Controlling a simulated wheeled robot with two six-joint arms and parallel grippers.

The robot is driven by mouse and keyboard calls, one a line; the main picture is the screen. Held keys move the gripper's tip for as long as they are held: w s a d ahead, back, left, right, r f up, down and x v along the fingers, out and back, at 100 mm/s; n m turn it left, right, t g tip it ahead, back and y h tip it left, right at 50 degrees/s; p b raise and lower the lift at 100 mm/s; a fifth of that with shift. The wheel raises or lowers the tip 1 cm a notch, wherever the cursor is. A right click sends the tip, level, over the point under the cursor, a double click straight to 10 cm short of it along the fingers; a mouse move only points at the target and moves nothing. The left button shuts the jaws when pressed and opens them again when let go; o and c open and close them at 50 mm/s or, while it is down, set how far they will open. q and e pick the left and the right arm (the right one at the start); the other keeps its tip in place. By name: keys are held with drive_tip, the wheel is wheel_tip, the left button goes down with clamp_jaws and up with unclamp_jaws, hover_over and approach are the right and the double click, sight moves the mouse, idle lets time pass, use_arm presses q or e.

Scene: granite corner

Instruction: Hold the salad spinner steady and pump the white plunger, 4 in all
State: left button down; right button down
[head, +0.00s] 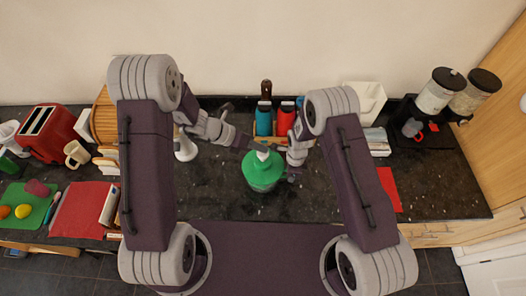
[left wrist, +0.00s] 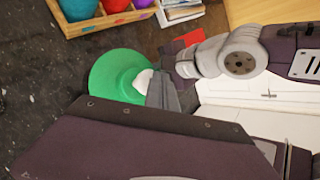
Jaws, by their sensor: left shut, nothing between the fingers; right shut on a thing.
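The salad spinner (head: 262,178) stands on the dark counter in front of me, with a round green lid that also shows in the left wrist view (left wrist: 112,72). Its white plunger (head: 263,156) sticks up from the lid and shows in the left wrist view (left wrist: 143,81). My left gripper (head: 262,148) is shut and empty, its tips right at the plunger; I cannot tell whether they touch it. My right gripper (head: 288,175) is shut on the spinner's right side. Its fingers are partly hidden by the wrist.
A wooden box with a blue and a red bottle (head: 287,118) stands behind the spinner. A red toaster (head: 48,134) and a green board (head: 25,208) are at the left. Cereal dispensers (head: 437,92) stand at the right.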

sight(260, 153)
use_arm(q)
drive_tip(key=shift+f, duration=1.25)
idle(0.8)
drive_tip(key=shift+r, duration=1.95)
drive_tip(key=shift+r, duration=2.5)
wheel_tip(260, 153, up, 4)
drive_tip(key=shift+f, duration=0.1)
